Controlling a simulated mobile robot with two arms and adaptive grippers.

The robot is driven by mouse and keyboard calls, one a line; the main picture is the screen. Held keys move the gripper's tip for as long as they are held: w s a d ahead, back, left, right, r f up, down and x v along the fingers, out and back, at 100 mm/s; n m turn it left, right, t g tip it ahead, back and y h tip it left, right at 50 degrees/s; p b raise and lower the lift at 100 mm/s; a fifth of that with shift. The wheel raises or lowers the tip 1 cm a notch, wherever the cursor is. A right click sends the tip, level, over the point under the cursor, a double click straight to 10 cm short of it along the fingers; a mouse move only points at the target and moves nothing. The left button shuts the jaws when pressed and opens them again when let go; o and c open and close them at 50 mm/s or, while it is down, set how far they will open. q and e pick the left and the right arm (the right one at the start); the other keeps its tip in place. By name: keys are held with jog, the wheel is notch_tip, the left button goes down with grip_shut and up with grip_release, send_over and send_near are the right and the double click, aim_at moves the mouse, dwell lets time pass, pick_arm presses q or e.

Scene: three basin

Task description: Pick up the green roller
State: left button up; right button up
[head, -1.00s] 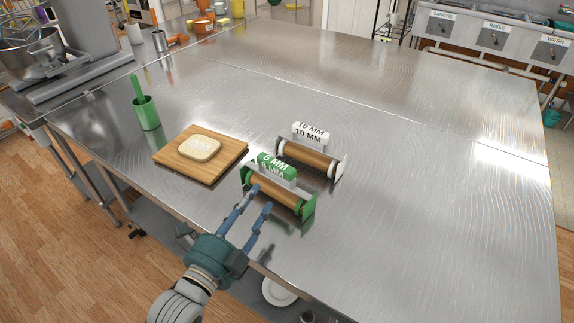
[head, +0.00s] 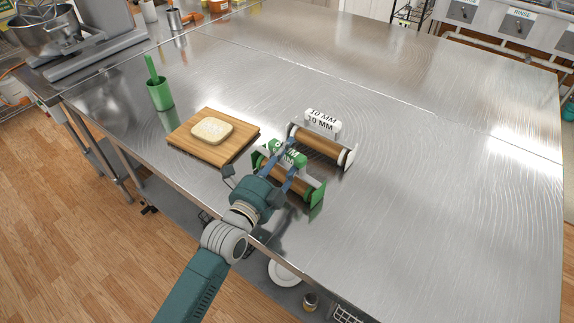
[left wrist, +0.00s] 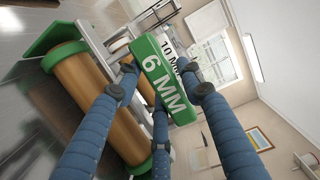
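The green roller (head: 317,193) stands on the steel table, with green end plates, a brown cylinder and a green-and-white top handle. In the left wrist view the green roller (left wrist: 92,98) fills the left, and its handle marked 6 MM faces me. My left gripper (head: 281,167) reaches over it from the table's front edge. In the left wrist view the fingers of my left gripper (left wrist: 160,92) are spread on both sides of the handle, very close to it; contact cannot be made out. The gripper partly hides the roller in the head view. My right gripper is not in view.
A white roller (head: 320,146) marked 10 MM stands close behind the green one. A wooden board (head: 190,147) with dough (head: 212,131) lies to the left, near a green cup (head: 160,95) with a green handle in it. The table's right side is clear.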

pick_arm(q)
jog(key=shift+c, duration=0.5)
jog(key=c, duration=0.7)
jog(key=shift+r, duration=0.1)
notch_tip(320, 180, up, 20)
jog(key=b, duration=0.1)
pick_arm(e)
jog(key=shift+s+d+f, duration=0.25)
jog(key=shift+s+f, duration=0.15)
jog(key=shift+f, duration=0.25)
pick_arm(q)
jog(key=o, duration=0.4)
grip_shut()
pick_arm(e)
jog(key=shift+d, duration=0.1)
pick_arm(q)
jog(key=shift+w, duration=0.1)
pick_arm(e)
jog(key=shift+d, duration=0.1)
